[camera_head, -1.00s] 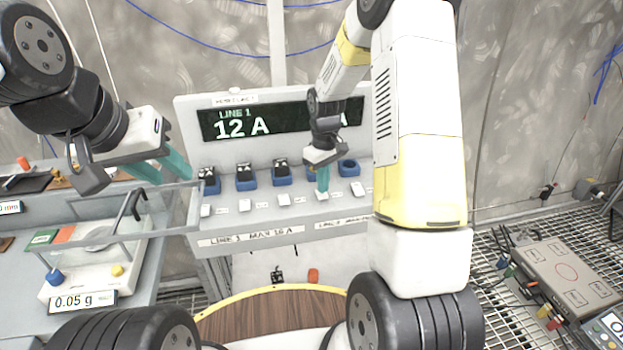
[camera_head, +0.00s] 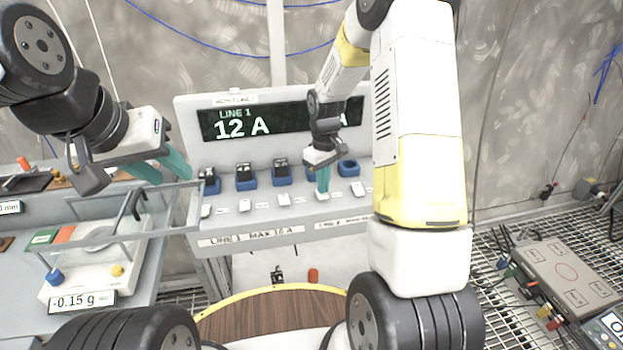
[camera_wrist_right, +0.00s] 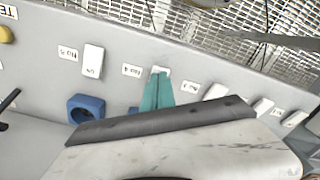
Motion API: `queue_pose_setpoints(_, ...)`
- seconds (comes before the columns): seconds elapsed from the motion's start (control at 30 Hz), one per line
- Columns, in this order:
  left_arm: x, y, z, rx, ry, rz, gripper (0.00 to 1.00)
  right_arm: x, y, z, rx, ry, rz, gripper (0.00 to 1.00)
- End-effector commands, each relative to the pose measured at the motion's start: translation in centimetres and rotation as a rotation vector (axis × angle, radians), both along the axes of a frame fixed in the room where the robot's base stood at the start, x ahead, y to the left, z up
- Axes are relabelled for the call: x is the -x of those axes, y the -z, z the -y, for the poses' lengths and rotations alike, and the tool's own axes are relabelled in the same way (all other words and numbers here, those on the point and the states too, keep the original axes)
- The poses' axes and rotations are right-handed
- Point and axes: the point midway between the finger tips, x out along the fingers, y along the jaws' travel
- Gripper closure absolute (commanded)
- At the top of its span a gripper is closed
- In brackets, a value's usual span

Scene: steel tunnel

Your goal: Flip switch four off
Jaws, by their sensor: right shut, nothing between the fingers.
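A grey sloping panel carries a row of white rocker switches, including the first (camera_head: 206,211), second (camera_head: 244,205) and third (camera_head: 284,199). Switch four (camera_head: 322,196) is the fourth from the left, mostly behind my right gripper (camera_head: 323,190). That gripper is shut and empty, its teal fingertips at the switch; contact is hard to tell. In the right wrist view the fingertips (camera_wrist_right: 158,72) cover most of switch four (camera_wrist_right: 161,69). Switch five (camera_head: 358,188) is beside it. The display (camera_head: 243,127) reads LINE 1, 12 A. My left gripper (camera_head: 164,167) is open and empty, left of the panel.
Blue sockets (camera_head: 246,184) behind the switches hold black plugs; the rightmost socket (camera_head: 348,168) looks empty. A balance (camera_head: 82,300) with a clear frame stands left. A grey box (camera_head: 568,272) sits on the grating at right.

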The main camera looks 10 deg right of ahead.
Motion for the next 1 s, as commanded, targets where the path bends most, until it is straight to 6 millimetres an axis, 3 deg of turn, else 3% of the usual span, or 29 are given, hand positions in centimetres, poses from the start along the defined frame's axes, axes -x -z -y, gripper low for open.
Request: queue_pose_setpoints(1.0, 0.0, 0.0, 0.0, 0.0, 0.0, 0.0, 0.64, 0.0, 1.5, 0.0, 0.0, 0.0, 0.0, 1.0)
